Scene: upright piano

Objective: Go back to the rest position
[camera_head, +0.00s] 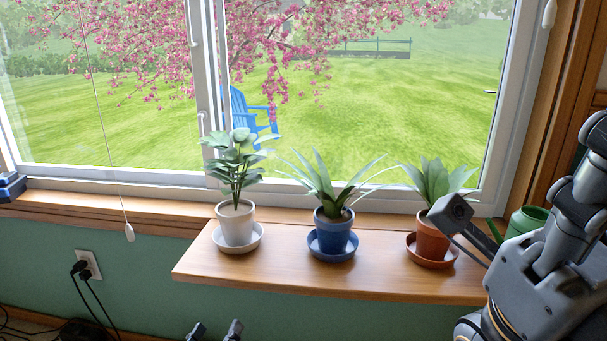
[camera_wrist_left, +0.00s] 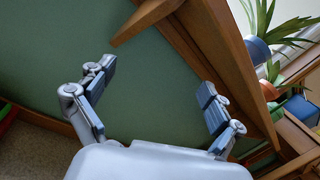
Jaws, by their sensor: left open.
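My left gripper (camera_head: 215,331) shows only by its two fingertips at the bottom edge of the head view, in front of and below the wooden shelf (camera_head: 300,279). In the left wrist view my left gripper (camera_wrist_left: 157,88) is open, its two fingers wide apart with nothing between them. The green wall lies beyond them. My right gripper (camera_head: 575,200) and arm fill the right edge of the head view, close to the camera. The gap between its fingers is not clear.
A white pot (camera_head: 237,226), a blue pot (camera_head: 333,236) and a terracotta pot (camera_head: 432,240), each with a plant and saucer, stand on the shelf. A green watering can (camera_head: 525,220) is partly hidden by my right arm. A wall outlet (camera_head: 88,265) with cords is at left.

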